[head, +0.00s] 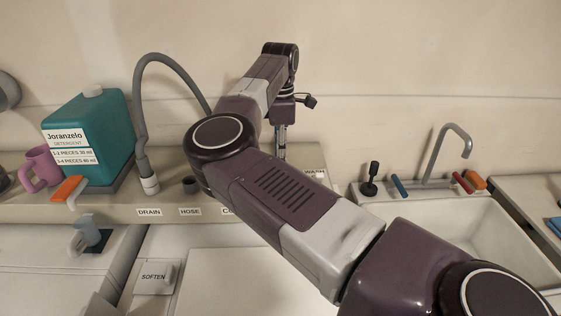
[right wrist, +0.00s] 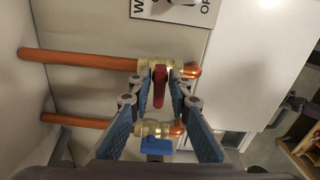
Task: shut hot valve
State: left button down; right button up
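In the right wrist view, a red valve handle (right wrist: 160,86) sits on a brass valve on the upper copper pipe (right wrist: 85,59). A blue valve handle (right wrist: 156,146) is on the lower pipe's brass valve. My right gripper (right wrist: 161,78) is open, with its blue-padded fingers on either side of the red handle. Gaps show between the fingertips and the handle, and I cannot tell whether either touches. In the head view my right arm reaches across from the lower right; its gripper is largely hidden, and I cannot make out the red handle there. My left gripper is not in view.
A teal detergent jug (head: 105,135), a pink mug (head: 41,168) and a grey drain hose (head: 141,110) stand on the ledge at left. A sink (head: 490,235) with a tap (head: 455,140) is at right. A labelled plate (right wrist: 178,9) is above the pipes.

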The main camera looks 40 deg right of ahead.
jog(key=shift+o, duration=0.9)
notch_tip(320, 180, up, 7)
jog(key=p, duration=0.4)
